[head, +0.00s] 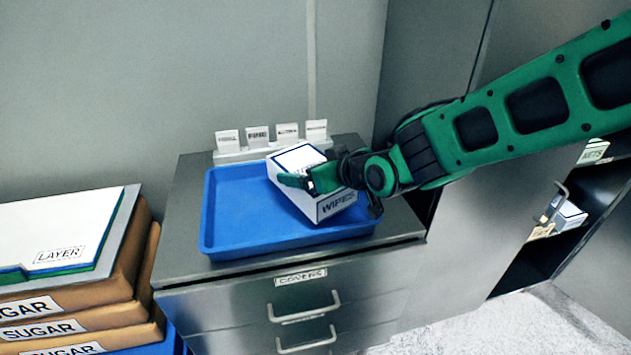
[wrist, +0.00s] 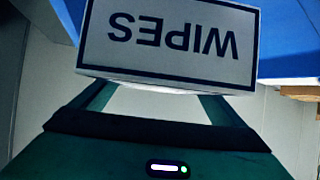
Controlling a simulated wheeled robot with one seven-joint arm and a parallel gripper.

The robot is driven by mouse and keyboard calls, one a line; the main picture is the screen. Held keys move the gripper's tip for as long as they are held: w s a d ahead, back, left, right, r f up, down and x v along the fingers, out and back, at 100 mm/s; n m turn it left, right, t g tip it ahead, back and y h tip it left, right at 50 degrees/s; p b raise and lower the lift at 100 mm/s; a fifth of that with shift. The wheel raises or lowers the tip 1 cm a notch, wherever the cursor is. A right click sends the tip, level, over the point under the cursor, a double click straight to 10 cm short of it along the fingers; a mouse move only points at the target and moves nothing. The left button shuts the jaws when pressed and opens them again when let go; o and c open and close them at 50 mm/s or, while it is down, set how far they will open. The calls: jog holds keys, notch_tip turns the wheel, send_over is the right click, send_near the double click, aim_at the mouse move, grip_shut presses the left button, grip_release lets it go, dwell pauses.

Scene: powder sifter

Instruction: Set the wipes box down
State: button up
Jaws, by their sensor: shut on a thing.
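The wipes box (head: 337,204) is white with a dark-edged label reading WIPES. My gripper (head: 308,181) is shut on it, over the right part of the blue tray (head: 225,240). In the head view the box sits at an angle within the tray's outline; I cannot tell whether its bottom touches the tray floor. In the wrist view the box's WIPES face (wrist: 168,42) appears upside down between the fingers, with the blue tray (wrist: 290,35) behind it. My gripper hides part of the box's top and side.
The tray lies on a grey metal drawer cabinet (head: 185,205) labelled COVERS. A rack with several white cards (head: 257,137) stands behind the tray. Stacked SUGAR sacks (head: 135,245) with a LAYER sheet on top are at the left. An open shelf (head: 540,240) is at the right. The tray's left half is empty.

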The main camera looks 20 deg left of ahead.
jog(key=shift+f, duration=1.75)
jog(key=o, duration=1)
jog(key=shift+f, duration=0.1)
jog(key=shift+o, duration=0.2)
jog(key=v, duration=1.2)
jog(key=shift+d, duration=0.15)
